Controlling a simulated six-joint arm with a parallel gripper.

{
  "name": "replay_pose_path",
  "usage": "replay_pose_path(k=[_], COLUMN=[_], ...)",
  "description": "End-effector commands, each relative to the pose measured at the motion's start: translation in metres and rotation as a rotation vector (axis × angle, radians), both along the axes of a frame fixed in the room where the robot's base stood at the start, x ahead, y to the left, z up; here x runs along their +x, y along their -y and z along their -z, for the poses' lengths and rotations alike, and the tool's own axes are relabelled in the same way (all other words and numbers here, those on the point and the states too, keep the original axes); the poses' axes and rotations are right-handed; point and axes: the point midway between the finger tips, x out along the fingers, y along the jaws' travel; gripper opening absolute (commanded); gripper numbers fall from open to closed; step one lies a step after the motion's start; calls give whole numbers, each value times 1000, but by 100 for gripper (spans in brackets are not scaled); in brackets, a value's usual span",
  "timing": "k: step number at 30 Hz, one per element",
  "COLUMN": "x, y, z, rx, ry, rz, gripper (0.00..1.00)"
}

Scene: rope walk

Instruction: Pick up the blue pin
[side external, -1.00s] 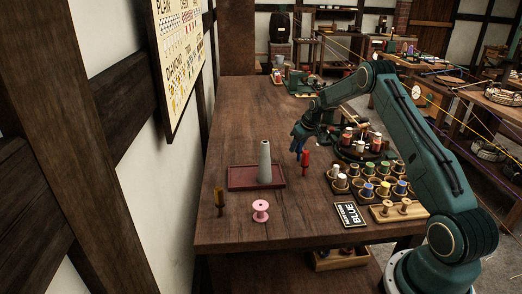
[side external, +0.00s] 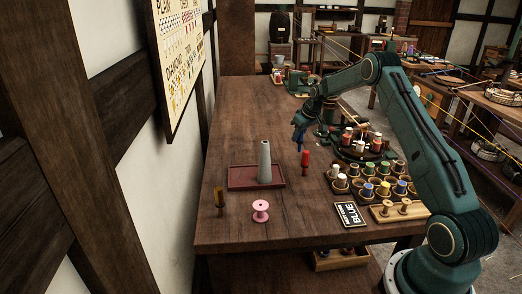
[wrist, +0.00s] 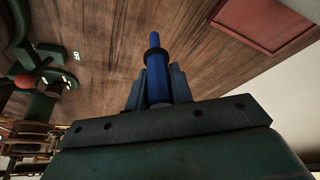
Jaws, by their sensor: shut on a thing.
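The blue pin (wrist: 156,62) is between the fingers of my gripper (wrist: 157,84) in the wrist view, its narrow end and dark collar sticking out past the fingertips. My gripper is shut on it. In the side view the blue pin (side external: 299,142) hangs below my gripper (side external: 301,124), above the table. Its upper part is hidden by the fingers.
A red pin (side external: 305,158) stands close by, right of the blue pin. A red tray (side external: 240,182) bears a grey cone (side external: 265,160). A pink spool (side external: 260,210), an amber pin (side external: 219,199) and a "BLUE" card (side external: 350,215) are nearer. Spools stand at right.

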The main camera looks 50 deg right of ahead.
Motion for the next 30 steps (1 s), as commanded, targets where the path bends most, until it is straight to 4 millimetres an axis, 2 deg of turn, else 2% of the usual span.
replay_pose_path(k=[12,18,24,30], x=[1,0,0,0], y=[1,0,0,0], z=[-92,-128,-149,-156], rx=[-3,-1,1,1], ry=[5,3,2,-1], rz=[0,0,0,1], gripper=[1,1,1,1])
